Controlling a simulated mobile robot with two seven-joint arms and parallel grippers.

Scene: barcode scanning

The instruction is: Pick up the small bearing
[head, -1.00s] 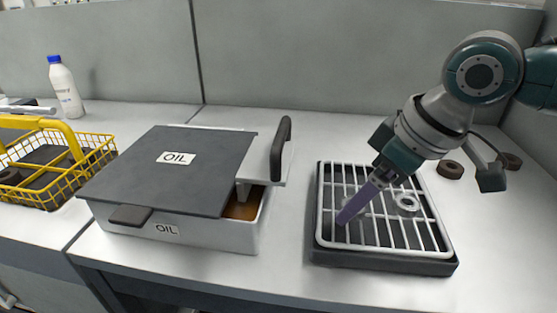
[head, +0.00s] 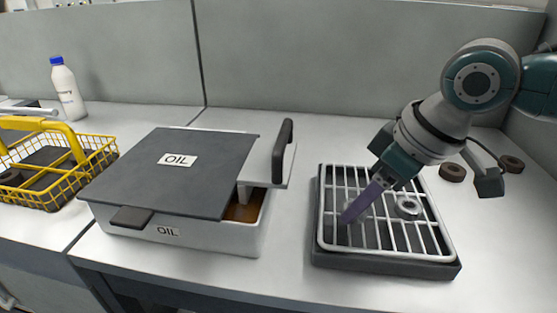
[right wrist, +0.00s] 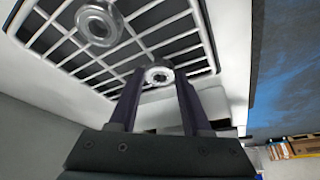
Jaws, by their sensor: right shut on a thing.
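My right gripper (head: 349,216) reaches down to the left part of the white wire rack (head: 446,246). Its purple fingers are shut on the small bearing (right wrist: 158,76), a silver ring that shows between the fingertips in the right wrist view. In the head view the fingers mostly hide this bearing. Whether it still touches the rack bars is hard to tell. A larger-looking silver bearing (head: 408,206) lies on the rack to the right of the gripper; it also shows in the right wrist view (right wrist: 98,22). My left gripper is not in view.
The rack sits in a dark tray (head: 385,261). Left of it stands a metal oil box (head: 205,238) with a dark lid and upright handle. A yellow wire basket (head: 60,188) and a white bottle (head: 67,90) are farther left. Dark rings (head: 452,172) lie at right.

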